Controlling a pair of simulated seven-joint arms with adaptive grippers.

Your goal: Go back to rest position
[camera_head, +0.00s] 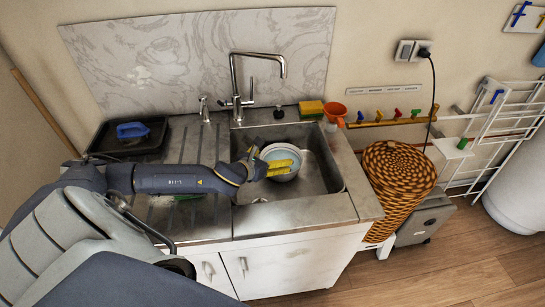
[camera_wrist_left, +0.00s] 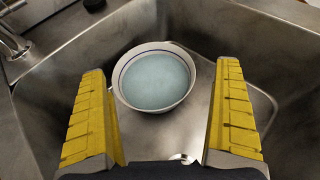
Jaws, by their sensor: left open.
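My left gripper (camera_head: 267,168) reaches in from the left over the sink, with yellow finger pads. In the left wrist view the left gripper (camera_wrist_left: 162,120) is open, its two fingers wide apart with nothing between them. A white bowl with a pale blue inside (camera_wrist_left: 155,78) lies in the sink beyond the fingertips, apart from them. In the head view the bowl (camera_head: 284,173) is partly hidden behind the fingers. My right gripper is not in either view.
The metal sink (camera_head: 318,180) has a tall faucet (camera_head: 236,85) behind it. A black tray with a blue brush (camera_head: 132,130) stands at the left. A wicker basket (camera_head: 397,180) stands right of the counter.

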